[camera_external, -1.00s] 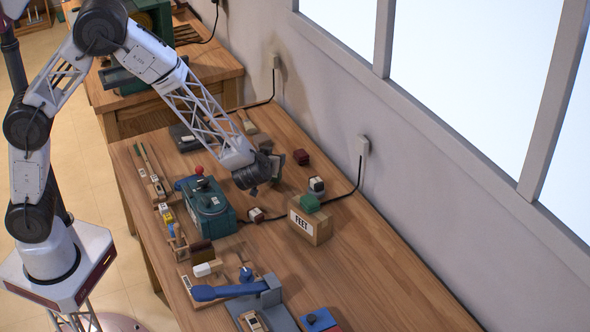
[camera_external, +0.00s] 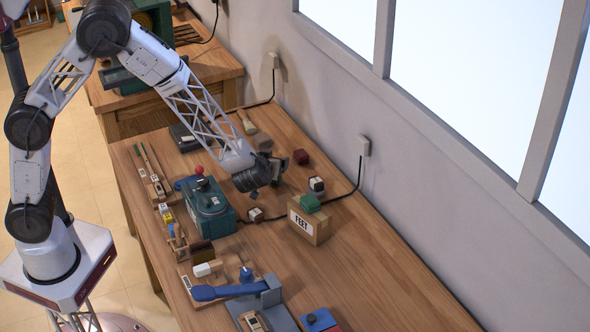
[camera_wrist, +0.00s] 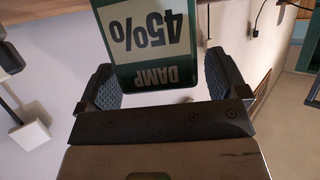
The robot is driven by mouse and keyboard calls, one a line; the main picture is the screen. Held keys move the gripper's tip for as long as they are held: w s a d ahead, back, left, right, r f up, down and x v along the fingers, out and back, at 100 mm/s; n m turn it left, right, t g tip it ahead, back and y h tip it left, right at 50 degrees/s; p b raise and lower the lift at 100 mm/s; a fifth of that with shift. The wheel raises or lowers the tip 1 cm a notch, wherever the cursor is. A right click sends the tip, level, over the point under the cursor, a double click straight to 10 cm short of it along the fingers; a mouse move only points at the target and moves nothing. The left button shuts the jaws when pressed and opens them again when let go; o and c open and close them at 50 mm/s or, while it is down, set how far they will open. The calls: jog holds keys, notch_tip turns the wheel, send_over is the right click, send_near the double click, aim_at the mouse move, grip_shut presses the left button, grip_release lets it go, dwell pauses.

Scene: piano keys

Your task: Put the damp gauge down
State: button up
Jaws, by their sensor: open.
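The damp gauge (camera_wrist: 150,45) is a dark green-framed panel with a pale face reading "45%" and "DAMP", upside down in the wrist view. It is between the two fingers of my gripper (camera_wrist: 162,88). The fingers are apart, with a clear gap between the gauge and the right-hand finger. I cannot tell whether the left-hand finger touches it. In the external view my gripper (camera_external: 275,170) is low over the far part of the wooden bench (camera_external: 390,290). The gauge is mostly hidden there, and what it rests on cannot be made out.
A dark red block (camera_external: 301,157) is just right of my gripper. A green machine (camera_external: 208,208) stands in front of it, and a box marked FEET (camera_external: 308,224) with a green block stands to the right. The bench's right front is clear.

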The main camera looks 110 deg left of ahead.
jog(key=shift+r, duration=0.2)
jog(key=v, duration=1.2)
jog(key=shift+f, duration=0.1)
dwell(0.6)
